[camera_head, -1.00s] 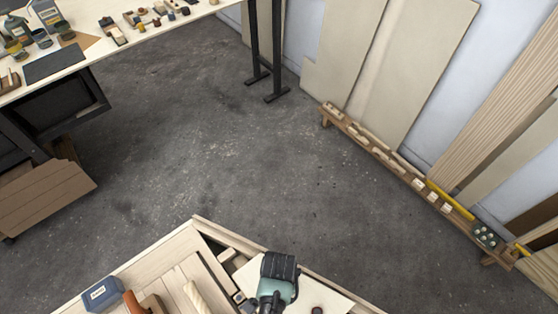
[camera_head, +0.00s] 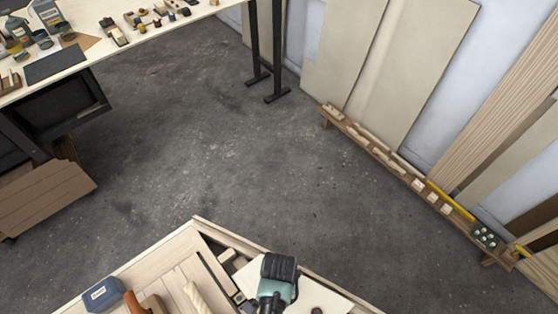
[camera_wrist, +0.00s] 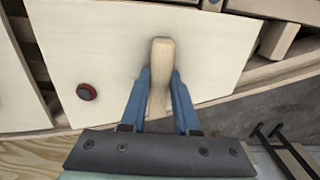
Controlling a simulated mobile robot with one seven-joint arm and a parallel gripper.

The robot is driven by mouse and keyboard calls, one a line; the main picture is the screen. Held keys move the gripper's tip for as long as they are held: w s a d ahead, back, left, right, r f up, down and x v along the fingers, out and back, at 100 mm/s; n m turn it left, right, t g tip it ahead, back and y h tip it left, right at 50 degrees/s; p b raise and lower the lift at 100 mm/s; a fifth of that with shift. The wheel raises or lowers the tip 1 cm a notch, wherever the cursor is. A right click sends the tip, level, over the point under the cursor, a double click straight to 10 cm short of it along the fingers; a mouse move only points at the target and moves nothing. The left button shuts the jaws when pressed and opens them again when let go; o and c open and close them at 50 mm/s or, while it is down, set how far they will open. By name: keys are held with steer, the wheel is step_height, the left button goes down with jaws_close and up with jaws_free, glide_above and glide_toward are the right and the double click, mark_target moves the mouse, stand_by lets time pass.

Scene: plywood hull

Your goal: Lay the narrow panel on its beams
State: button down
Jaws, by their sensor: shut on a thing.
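The narrow panel (camera_wrist: 90,45) is a pale flat board with a wooden upright grip (camera_wrist: 161,60) and a dark-red round knob (camera_wrist: 86,91). My gripper (camera_wrist: 161,78) has its blue fingers shut on the grip, one on each side. In the head view my gripper (camera_head: 272,300) is over the hull at the bottom, and part of the panel (camera_head: 328,297) shows beside it. Wooden framing (camera_wrist: 279,40) shows beyond the panel's right edge. The panel hides what lies beneath it, and I cannot tell whether it rests on the beams or hangs just above.
The hull's plywood rim (camera_head: 215,225) runs around the work. A blue box (camera_head: 102,293) and an orange-handled tool (camera_head: 133,302) lie at the left. A workbench (camera_head: 100,55) stands at upper left, a low rack (camera_head: 400,170) at right. The floor (camera_head: 200,130) between is clear.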

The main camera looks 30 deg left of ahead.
steer(key=shift+f+b, duration=0.5)
steer(key=shift+f, duration=0.2)
steer(key=c, duration=0.6)
jaws_free()
step_height(320, 180, up, 13)
steer(key=shift+f, duration=0.1)
stand_by(0.4)
